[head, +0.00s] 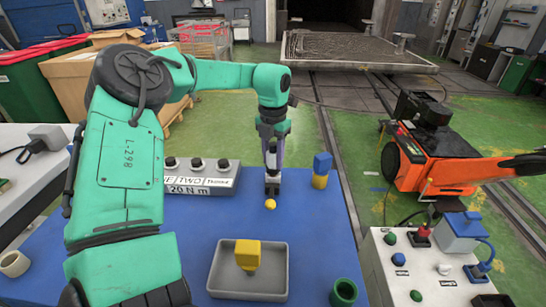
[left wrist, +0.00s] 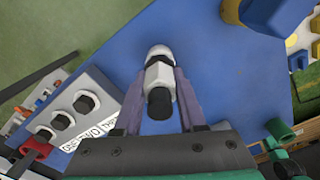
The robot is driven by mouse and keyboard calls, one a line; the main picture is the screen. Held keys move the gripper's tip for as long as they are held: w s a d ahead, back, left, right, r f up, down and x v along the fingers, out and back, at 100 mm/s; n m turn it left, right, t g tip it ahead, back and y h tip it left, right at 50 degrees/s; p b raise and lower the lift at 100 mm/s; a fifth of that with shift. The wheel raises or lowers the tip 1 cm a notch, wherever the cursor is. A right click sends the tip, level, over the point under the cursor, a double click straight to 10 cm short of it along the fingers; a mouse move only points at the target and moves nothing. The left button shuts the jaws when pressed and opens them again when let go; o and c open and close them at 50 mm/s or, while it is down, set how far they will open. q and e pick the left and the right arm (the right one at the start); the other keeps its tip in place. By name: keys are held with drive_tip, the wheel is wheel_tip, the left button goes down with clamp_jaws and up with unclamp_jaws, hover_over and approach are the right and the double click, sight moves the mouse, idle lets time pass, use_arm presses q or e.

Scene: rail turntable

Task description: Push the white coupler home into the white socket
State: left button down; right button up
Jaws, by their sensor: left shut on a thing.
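My left gripper (head: 272,172) points down over the far part of the blue table. In the left wrist view its two fingers (left wrist: 158,95) are closed on either side of a white piece with a black end, which I take for the white coupler (left wrist: 158,74). The black end faces the wrist camera and a rounded white end lies beyond the fingers. I cannot tell whether it touches anything below. A round white fitting, likely the white socket (head: 444,268), shows on the light panel at the right, well apart from the gripper. My right gripper is out of view.
A grey box (head: 203,175) with dark knobs stands left of the gripper. A blue-and-yellow block (head: 321,170) is close on its right.

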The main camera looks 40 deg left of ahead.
use_arm(q)
drive_tip(key=shift+f+b, duration=0.35)
drive_tip(key=shift+f, duration=0.2)
drive_tip(key=shift+c, duration=2)
unclamp_jaws()
wheel_tip(320, 180, up, 14)
drive_tip(key=shift+r+p, duration=0.25)
drive_tip(key=shift+p, duration=0.1)
